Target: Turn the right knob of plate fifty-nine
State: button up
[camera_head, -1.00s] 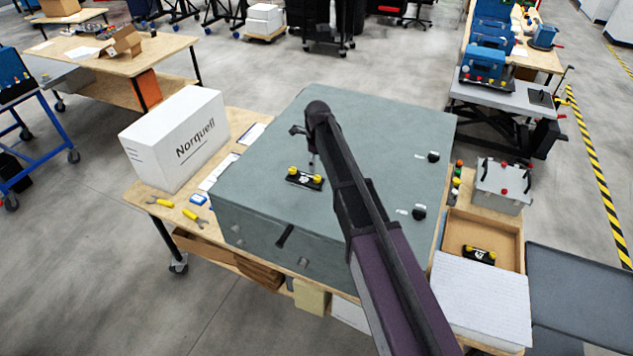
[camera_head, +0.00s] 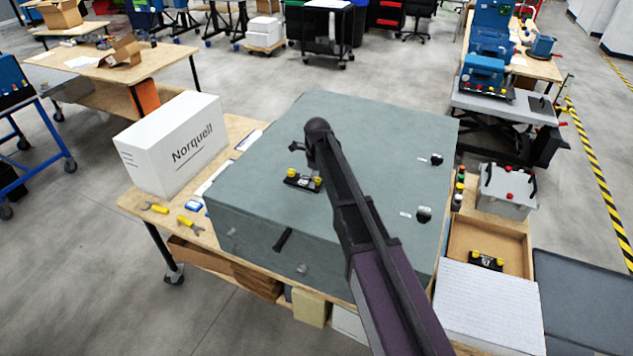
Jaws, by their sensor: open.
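A small black plate (camera_head: 303,183) with two yellow knobs lies on top of the large grey-green analyser box (camera_head: 375,125). Its white number is too small to read surely. Its left knob (camera_head: 290,173) is clear in view; its right knob (camera_head: 318,182) is beside my gripper's lower end. My gripper (camera_head: 311,168) hangs down from the arm's end over the plate, partly hidden behind the arm. It is open, close to the right knob; I cannot tell whether it touches it. A second black plate (camera_head: 487,261) with yellow knobs lies in the wooden tray (camera_head: 488,232) at right.
Two black knobs (camera_head: 424,214) stand on the box's right side. A white Norquell carton (camera_head: 173,145) and yellow tools (camera_head: 188,222) lie on the bench at left. A grey case (camera_head: 506,191) with red knobs stands at right. A white lid (camera_head: 490,308) lies at the tray's front.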

grip_shut()
dwell(0.3)
jog(key=shift+n, duration=0.4)
